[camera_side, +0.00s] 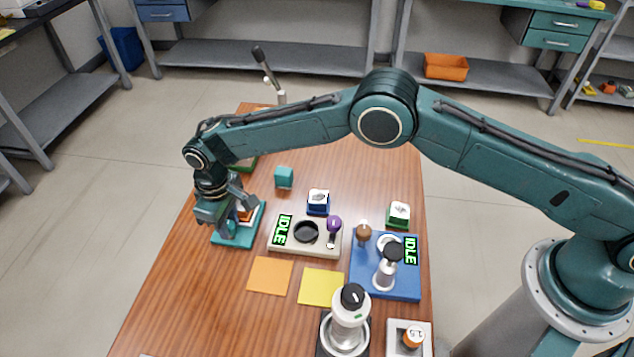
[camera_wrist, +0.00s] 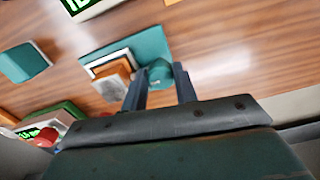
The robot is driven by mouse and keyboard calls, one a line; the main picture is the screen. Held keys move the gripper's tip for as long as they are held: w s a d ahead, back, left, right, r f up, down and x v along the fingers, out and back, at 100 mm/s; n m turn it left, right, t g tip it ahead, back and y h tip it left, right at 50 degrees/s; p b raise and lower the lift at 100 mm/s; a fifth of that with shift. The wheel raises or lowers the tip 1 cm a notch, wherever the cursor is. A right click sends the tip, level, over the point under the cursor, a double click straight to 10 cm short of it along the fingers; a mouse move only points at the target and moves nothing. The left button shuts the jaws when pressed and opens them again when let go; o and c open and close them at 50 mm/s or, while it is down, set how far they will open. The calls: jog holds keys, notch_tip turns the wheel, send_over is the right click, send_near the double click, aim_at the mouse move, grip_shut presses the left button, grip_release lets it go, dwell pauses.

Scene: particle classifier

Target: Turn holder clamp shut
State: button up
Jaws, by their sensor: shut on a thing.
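The holder (camera_side: 219,239) is a teal base plate at the left of the wooden table, with a white and orange block (camera_side: 246,215) on it. In the wrist view, the holder (camera_wrist: 148,42) has a rounded teal clamp knob (camera_wrist: 159,72) at its edge. My gripper (camera_side: 232,228) points down over the holder. In the wrist view its two fingers (camera_wrist: 160,84) stand on either side of the clamp knob, shut on it. The arm and fingers hide part of the holder, and I cannot tell the clamp's angle.
A teal cube (camera_side: 284,177) stands behind the holder. A beige device marked IDLE (camera_side: 305,237) is close to its right, and a blue device (camera_side: 400,285) is further right. Orange (camera_side: 270,275) and yellow (camera_side: 321,287) squares lie in front. The table's front left is clear.

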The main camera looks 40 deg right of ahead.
aim_at(229, 224)
jog(key=shift+m, duration=0.3)
jog(key=o, duration=1)
jog(key=shift+r, duration=0.1)
notch_tip(229, 224, up, 14)
jog(key=shift+f, duration=0.15)
dwell(0.5)
